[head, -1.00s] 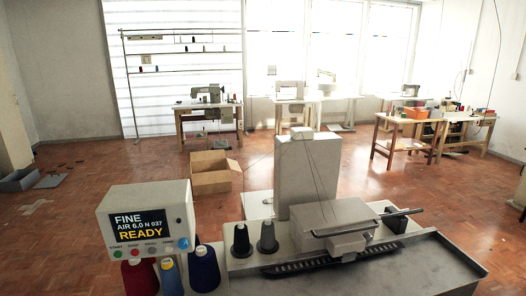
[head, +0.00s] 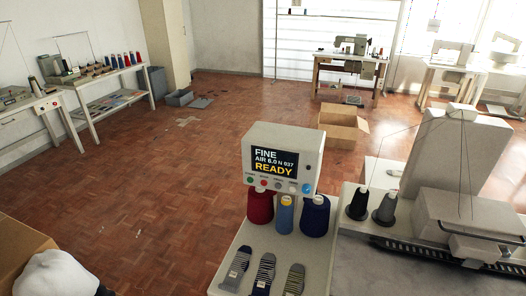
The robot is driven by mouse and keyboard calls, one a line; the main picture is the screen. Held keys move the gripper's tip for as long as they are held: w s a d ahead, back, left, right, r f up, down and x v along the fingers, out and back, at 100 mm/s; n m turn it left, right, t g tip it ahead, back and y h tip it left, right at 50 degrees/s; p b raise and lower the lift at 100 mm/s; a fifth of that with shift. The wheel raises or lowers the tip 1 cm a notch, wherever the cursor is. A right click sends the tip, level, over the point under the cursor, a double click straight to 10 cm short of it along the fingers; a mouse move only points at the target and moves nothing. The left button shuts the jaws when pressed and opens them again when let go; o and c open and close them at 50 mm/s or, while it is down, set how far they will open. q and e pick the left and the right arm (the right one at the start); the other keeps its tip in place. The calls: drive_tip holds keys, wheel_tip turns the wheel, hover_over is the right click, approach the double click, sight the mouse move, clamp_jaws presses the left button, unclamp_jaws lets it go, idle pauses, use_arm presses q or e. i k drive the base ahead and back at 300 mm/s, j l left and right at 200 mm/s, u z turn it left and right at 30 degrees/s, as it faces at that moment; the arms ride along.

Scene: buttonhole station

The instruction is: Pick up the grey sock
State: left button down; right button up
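Three socks lie side by side on the pale worktop (head: 222,284) below the display box, near the bottom of the head view. The middle sock (head: 264,271) is dark with pale stripes. The lower ends of the socks are near the bottom of the picture. Neither of my grippers is in view.
A display box (head: 282,158) reading READY stands behind the socks, with red (head: 261,206), blue (head: 285,214) and navy (head: 315,215) thread cones under it. A grey machine (head: 465,220) fills the right. An open cardboard box (head: 341,127) sits on the floor.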

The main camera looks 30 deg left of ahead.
sight(240, 264)
drive_tip(key=u, duration=1.45)
